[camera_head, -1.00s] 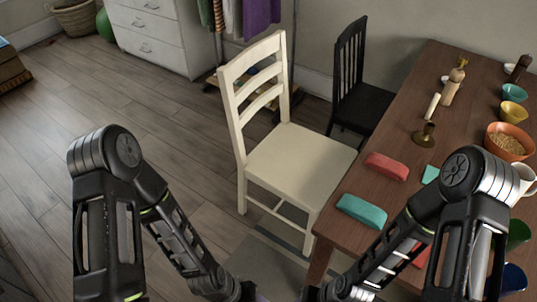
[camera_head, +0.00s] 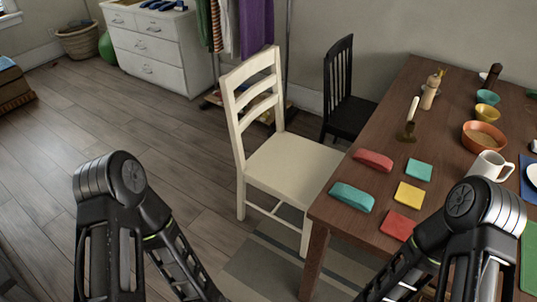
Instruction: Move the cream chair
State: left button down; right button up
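The cream chair (camera_head: 290,162) stands upright on the wooden floor in the middle of the head view. It has a ladder back on its left side, and its seat's right end reaches the edge of the brown table (camera_head: 352,212), where the table hides part of it. My two arms come in from the bottom left and bottom right. Both grippers are below the picture's lower edge, so their fingers do not show. Neither arm visibly touches the chair.
A black chair (camera_head: 345,112) stands behind, close to the table. A white dresser (camera_head: 155,45) and a clothes rack with a purple garment (camera_head: 257,25) are at the back. The table holds cloths, bowls and a white mug (camera_head: 489,166). The floor left of the cream chair is clear.

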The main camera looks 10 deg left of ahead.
aim_at(293, 169)
jog(key=z, duration=1.5)
jog(key=i+j, duration=0.1)
jog(key=j, duration=0.7)
jog(key=i+j, duration=0.1)
jog(key=j, duration=0.7)
jog(key=i+j, duration=0.1)
jog(key=j, duration=0.65)
jog(key=i+j, duration=0.1)
jog(key=j, duration=0.7)
jog(key=i+j, duration=0.1)
jog(key=j, duration=1.5)
jog(key=i+j, duration=0.15)
jog(key=j, duration=0.6)
